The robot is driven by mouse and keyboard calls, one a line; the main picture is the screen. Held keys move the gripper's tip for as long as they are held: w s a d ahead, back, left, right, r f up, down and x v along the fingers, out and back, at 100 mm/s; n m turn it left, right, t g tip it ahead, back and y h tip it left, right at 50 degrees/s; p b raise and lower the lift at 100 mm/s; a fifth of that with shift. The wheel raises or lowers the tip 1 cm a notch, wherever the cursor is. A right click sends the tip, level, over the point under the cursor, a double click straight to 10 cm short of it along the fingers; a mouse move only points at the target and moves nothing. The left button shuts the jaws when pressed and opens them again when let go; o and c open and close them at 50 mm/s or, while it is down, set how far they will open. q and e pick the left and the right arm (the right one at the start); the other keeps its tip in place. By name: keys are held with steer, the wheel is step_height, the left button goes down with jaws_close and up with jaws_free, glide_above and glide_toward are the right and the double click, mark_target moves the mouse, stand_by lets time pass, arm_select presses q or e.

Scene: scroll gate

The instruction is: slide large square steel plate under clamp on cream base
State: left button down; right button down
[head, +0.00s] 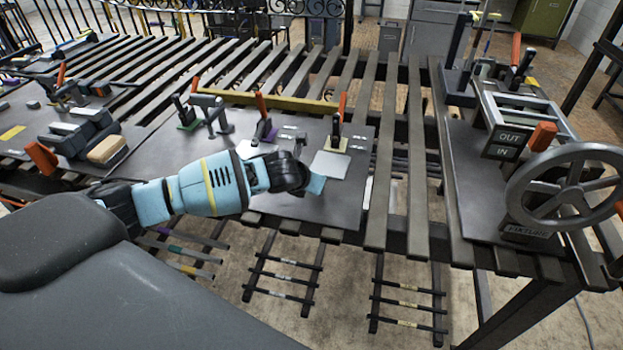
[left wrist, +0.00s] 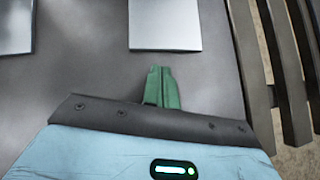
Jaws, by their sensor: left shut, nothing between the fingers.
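A large square steel plate (head: 329,165) lies on the dark work plate, just in front of the clamp with the cream base (head: 336,146). That clamp has a red handle (head: 342,107). I cannot tell whether the plate's far edge reaches under the clamp. In the left wrist view the plate (left wrist: 165,24) lies flat, straight ahead of my left gripper (left wrist: 161,75). The green fingers are shut and empty, a small gap short of the plate's near edge. In the head view the left gripper (head: 316,184) is low over the work plate. My right gripper is not in view.
A second steel plate (head: 256,150) lies to the left, near a red-handled clamp (head: 264,125); it also shows in the left wrist view (left wrist: 14,28). Another clamp (head: 187,118) has a green base. A handwheel fixture (head: 567,195) stands right. Slats border the work plate.

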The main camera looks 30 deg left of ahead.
arm_select(q)
steer(key=p+v, duration=0.1)
steer(key=v, duration=1)
steer(key=shift+s+f, duration=0.15)
steer(key=shift+f, duration=0.05)
steer(key=s+d+f+n+g+h, duration=0.1)
steer(key=s+d+f+n, duration=0.45)
steer(key=s+n, duration=0.3)
steer(key=s+d+f+n+g+h, duration=0.15)
steer(key=s+d+f+n, duration=0.25)
steer(key=s+d+n, duration=0.4)
steer(key=s+a+f+n+g+y, duration=0.1)
steer(key=s+a+f+n+g, duration=0.15)
steer(key=s+n, duration=0.4)
steer(key=s+a+f+n+g+y, duration=0.1)
steer(key=s+a+n, duration=0.2)
steer(key=s+n, duration=0.35)
steer(key=s+a+f+n+g+y, duration=0.1)
steer(key=s+a+f+n, duration=0.1)
steer(key=s+n, duration=0.45)
steer(key=w+d+f+m+t+h, duration=0.1)
steer(key=w+d+f+t+h, duration=0.1)
steer(key=w+f+t, duration=0.2)
steer(key=shift+f+m+t, duration=0.3)
steer(key=shift+f+t, duration=1.4)
steer(key=shift+f, duration=1.1)
